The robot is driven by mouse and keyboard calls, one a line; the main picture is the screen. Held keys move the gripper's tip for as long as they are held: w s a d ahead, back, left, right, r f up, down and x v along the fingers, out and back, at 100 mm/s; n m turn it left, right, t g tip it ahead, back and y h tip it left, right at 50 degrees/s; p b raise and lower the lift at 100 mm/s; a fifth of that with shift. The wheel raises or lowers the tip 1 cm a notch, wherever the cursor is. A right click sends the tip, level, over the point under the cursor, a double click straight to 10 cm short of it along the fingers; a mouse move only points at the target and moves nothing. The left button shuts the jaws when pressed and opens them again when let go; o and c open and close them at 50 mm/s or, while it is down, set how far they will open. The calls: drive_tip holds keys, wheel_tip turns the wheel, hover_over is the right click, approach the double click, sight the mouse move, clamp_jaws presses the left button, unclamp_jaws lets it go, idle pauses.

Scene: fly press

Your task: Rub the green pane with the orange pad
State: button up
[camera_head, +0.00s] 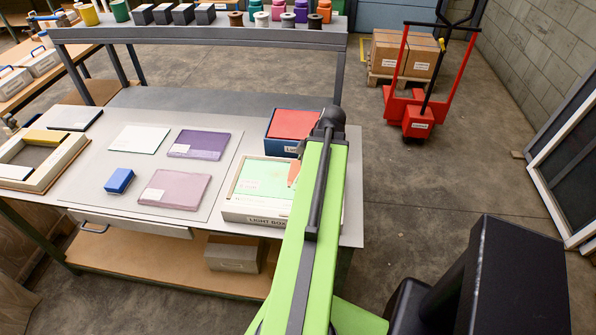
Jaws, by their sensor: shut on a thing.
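The green pane (262,180) lies flat in the pale frame of the light box (240,215), near the table's right end. My green arm covers the box's right part. The orange pad (293,173) shows as a small sliver at the arm's left edge, over the right part of the pane. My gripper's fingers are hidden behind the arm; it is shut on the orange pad. I cannot tell whether the pad touches the pane.
A blue block (119,180), a purple pane (199,144), a pink pane (174,189) and a white pane (138,139) lie on the mat to the left. A blue box with a red top (293,124) stands behind the light box. A raised shelf (200,35) spans the back.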

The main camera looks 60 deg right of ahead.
sight(262, 174)
drive_tip(key=shift+w+a, duration=0.65)
drive_tip(key=shift+w, duration=1.15)
drive_tip(key=shift+w+a, duration=0.65)
drive_tip(key=shift+w, duration=1.1)
drive_tip(key=shift+w+a, duration=0.65)
drive_tip(key=shift+w, duration=1.15)
wheel_tip(262, 174, up, 6)
drive_tip(key=p, duration=0.6)
drive_tip(key=shift+r, duration=0.1)
wheel_tip(262, 174, up, 3)
drive_tip(key=p, duration=0.3)
